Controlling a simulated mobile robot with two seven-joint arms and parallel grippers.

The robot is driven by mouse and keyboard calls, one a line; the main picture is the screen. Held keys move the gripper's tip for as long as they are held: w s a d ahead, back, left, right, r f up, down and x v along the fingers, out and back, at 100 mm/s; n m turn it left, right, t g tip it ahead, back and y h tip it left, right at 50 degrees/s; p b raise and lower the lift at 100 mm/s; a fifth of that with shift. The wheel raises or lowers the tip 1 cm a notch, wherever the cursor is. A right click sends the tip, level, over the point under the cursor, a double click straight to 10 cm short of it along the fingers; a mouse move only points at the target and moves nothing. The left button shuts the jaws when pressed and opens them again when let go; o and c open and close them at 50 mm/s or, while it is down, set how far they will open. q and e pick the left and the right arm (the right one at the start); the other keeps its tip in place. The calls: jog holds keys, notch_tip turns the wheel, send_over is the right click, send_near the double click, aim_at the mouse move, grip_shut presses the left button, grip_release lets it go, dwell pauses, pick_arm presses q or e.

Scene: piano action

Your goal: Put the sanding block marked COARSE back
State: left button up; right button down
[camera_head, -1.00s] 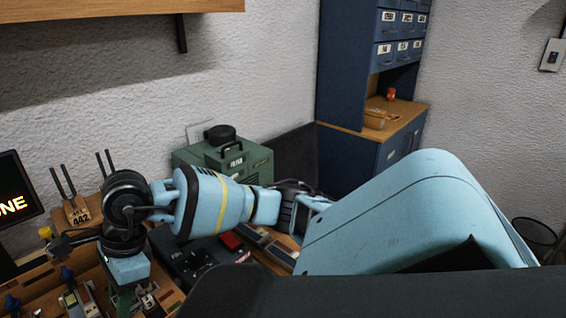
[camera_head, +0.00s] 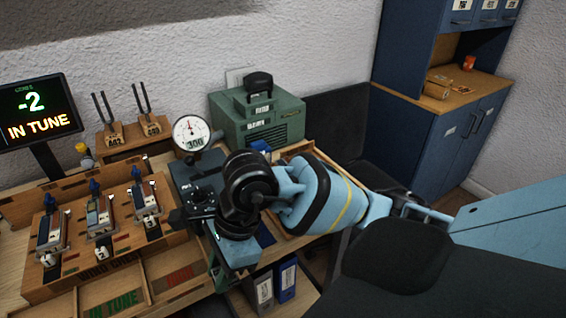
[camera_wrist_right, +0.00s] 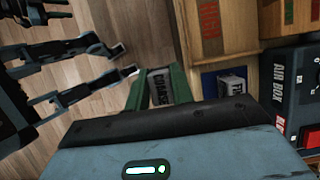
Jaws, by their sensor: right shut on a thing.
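In the right wrist view my right gripper (camera_wrist_right: 160,90) is shut on a block marked COARSE (camera_wrist_right: 159,83), which sits between its two green fingers. The block appears beside the bench's front edge, with floor behind it; its height is unclear. A pale block marked with a word starting in F (camera_wrist_right: 234,84) lies in a blue-lined place just right of it. In the head view my right gripper (camera_head: 236,262) points down at the bench's front; its own body hides the block.
The air box (camera_wrist_right: 288,82) stands right of the F block. Trays marked IN TUNE (camera_head: 112,300) and a red word lie left of my gripper. A key rack (camera_head: 98,232), gauge (camera_head: 191,133) and green machine (camera_head: 258,117) stand behind. Binders (camera_head: 275,287) sit below.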

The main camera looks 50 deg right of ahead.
jog(key=shift+s+d+f, duration=0.1)
jog(key=shift+s+d, duration=0.05)
jog(key=shift+s, duration=0.35)
jog(key=shift+w+d, duration=0.25)
jog(key=shift+w, duration=0.05)
jog(key=w+d, duration=0.2)
jog(key=d, duration=0.2)
jog(key=w+d+f, duration=0.1)
jog(key=w+d, duration=0.2)
jog(key=d, duration=0.1)
jog(key=w+d+p, duration=0.1)
jog(key=w+d, duration=0.2)
jog(key=d, duration=0.2)
jog(key=shift+f, duration=0.2)
notch_tip(320, 180, down, 3)
jog(key=shift+f+p, duration=0.2)
jog(key=shift+p, duration=0.1)
pick_arm(q)
jog(key=shift+w+d+r, duration=0.15)
jog(key=shift+w+r, duration=0.05)
jog(key=shift+r, duration=0.7)
pick_arm(e)
jog(key=shift+f, duration=0.1)
pick_arm(q)
jog(key=shift+f, duration=0.1)
pick_arm(e)
jog(key=shift+f, duration=0.1)
jog(key=shift+f, duration=0.15)
jog(key=c, duration=1.2)
grip_release()
